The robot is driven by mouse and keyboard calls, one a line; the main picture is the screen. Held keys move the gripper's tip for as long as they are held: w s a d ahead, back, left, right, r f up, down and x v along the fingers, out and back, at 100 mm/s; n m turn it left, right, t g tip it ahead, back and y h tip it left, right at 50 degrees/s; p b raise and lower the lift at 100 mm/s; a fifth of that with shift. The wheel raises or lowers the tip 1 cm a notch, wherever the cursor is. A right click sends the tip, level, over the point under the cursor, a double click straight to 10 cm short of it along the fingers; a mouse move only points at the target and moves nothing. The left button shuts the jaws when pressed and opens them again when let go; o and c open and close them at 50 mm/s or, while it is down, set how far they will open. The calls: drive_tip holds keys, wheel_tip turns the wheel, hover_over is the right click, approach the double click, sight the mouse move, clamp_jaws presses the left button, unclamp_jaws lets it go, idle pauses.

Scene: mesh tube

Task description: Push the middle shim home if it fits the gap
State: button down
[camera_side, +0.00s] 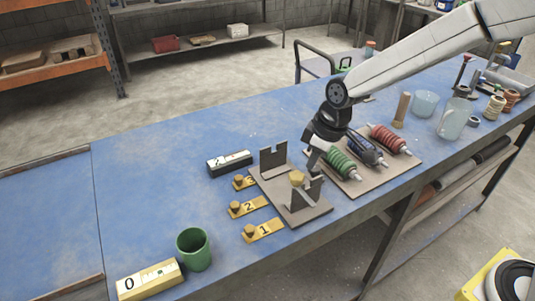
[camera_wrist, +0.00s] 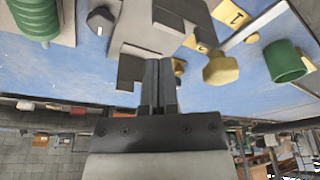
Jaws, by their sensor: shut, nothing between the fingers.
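My gripper (camera_side: 313,165) is shut and empty, low beside the right edge of the grey fixture (camera_side: 268,181). In the wrist view its fingertips (camera_wrist: 158,66) are together, in front of a grey notched upright (camera_wrist: 130,70); contact cannot be told. What is below the knob is hidden. Yellow pieces with small knobs, marked 1 (camera_side: 265,230), 2 (camera_side: 249,207) and 3 (camera_side: 251,181), lie in a row left of the fixture.
Green, blue and red ribbed parts lie on a board (camera_side: 352,187) right of the fixture. A black box (camera_side: 229,162) is behind the numbered pieces. A green cup (camera_side: 194,250) and a yellow block marked 0 (camera_side: 150,280) stand at front left. The table's left is clear.

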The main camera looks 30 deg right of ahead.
drive_tip(key=w+a+n+y, duration=0.1)
drive_tip(key=w+a+n, duration=0.35)
drive_tip(key=a, duration=0.55)
drive_tip(key=n+g+y, duration=0.1)
drive_tip(key=n, duration=0.3)
hover_over(235, 208)
drive_tip(key=w+a, duration=0.2)
drive_tip(key=shift+s+a+r+m, duration=0.1)
drive_tip(key=shift+a+m, duration=0.1)
drive_tip(key=shift+m, duration=0.05)
drive_tip(key=x, duration=1)
drive_tip(key=shift+s+d, duration=0.3)
drive_tip(key=shift+d, duration=0.7)
drive_tip(key=shift+s+d, duration=0.25)
drive_tip(key=shift+d, duration=0.75)
